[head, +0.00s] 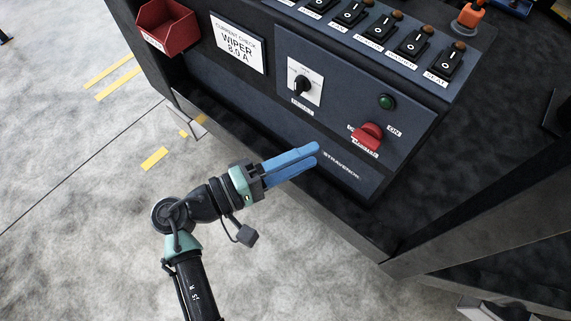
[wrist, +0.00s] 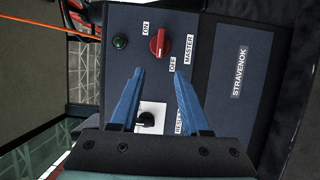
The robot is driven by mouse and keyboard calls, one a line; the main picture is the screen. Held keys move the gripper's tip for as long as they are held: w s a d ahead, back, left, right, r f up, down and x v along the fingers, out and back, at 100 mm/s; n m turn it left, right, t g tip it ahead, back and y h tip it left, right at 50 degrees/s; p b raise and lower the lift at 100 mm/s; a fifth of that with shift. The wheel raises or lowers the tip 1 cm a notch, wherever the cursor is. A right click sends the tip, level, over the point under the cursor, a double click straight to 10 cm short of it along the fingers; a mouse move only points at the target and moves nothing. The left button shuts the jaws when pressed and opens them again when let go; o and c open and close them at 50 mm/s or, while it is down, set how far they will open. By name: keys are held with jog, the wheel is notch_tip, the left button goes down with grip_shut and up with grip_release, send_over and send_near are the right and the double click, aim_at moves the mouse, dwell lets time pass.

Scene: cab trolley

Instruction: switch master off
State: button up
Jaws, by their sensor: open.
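The red master switch (head: 367,136) sits on the dark control panel, at the lower right in the head view. It also shows in the wrist view (wrist: 160,42), beyond and between the fingertips. An ON label lies on one side of it, OFF on the other, MASTER below. In the head view the switch's own handle covers part of the OFF label; which label it points to is hard to tell. My gripper (head: 318,153), with blue fingers, is open and empty, in front of the panel to the left of the switch, apart from it. It also shows in the wrist view (wrist: 160,76).
A green lamp (head: 386,102) is above the switch. A black rotary knob (head: 302,85) on a white plate is left of it. Several black rocker switches (head: 414,43) line the upper panel. A red bin (head: 167,27) and a WIPER card (head: 238,43) are further left. Open floor lies in front.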

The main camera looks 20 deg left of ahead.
jog(key=shift+v, duration=1.65)
